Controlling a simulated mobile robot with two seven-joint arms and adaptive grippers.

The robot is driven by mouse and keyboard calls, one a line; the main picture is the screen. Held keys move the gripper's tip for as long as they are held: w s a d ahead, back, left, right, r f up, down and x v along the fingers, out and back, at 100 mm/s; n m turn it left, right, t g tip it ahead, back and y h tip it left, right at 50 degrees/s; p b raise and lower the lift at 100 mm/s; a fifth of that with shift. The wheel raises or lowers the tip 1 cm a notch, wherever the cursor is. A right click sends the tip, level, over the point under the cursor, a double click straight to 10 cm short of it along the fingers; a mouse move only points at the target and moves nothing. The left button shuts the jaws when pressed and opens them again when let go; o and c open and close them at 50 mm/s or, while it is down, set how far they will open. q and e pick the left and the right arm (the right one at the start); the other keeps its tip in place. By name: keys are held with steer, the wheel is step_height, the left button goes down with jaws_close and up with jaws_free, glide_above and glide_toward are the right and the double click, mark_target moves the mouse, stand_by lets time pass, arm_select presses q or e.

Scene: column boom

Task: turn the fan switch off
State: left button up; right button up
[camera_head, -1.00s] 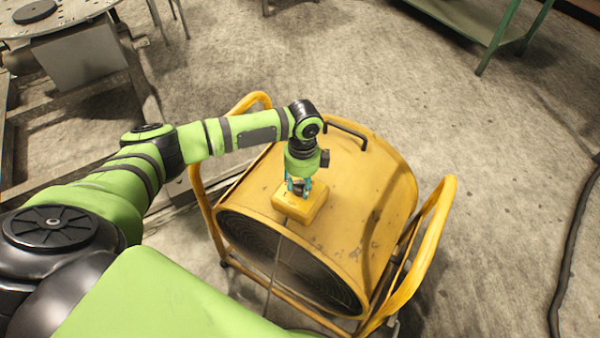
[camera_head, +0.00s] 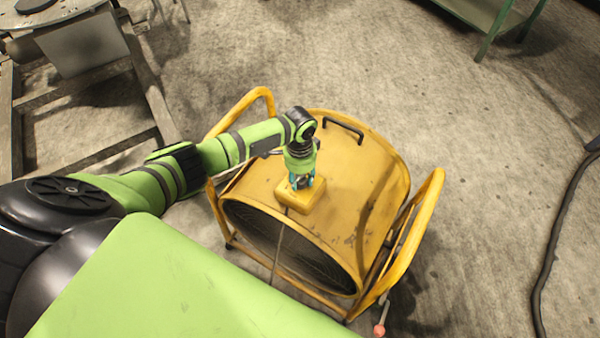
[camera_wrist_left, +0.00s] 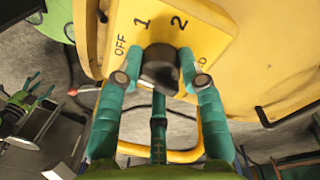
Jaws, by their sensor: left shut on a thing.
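The yellow drum fan (camera_head: 350,170) stands on the floor in its tube frame. A yellow switch box (camera_head: 290,207) sits on top of its drum. In the left wrist view the box face (camera_wrist_left: 205,32) carries the marks OFF, 1 and 2, and another label partly covered by a finger. My left gripper (camera_head: 302,182) points down at the box and is shut on the black switch knob (camera_wrist_left: 158,72), one teal finger on each side. Which mark the knob points to I cannot tell. My right gripper (camera_wrist_left: 38,84) shows small at the left wrist view's left edge, its fingers apart and empty.
The fan's yellow side rails (camera_head: 412,240) and black top handle (camera_head: 345,127) stand near my left arm. A metal stand (camera_head: 85,45) is at upper left, a green table (camera_head: 490,15) at upper right. A black cable (camera_head: 555,230) lies at right. Floor between is clear.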

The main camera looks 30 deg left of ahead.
arm_select(q)
steer(key=shift+w+d+r+n+p, duration=0.15)
steer(key=shift+d+n+p, duration=0.15)
steer(key=shift+n, duration=0.2)
steer(key=shift+w, duration=0.1)
steer(key=o, duration=1.1)
steer(key=shift+o, duration=0.2)
steer(key=shift+a, duration=0.1)
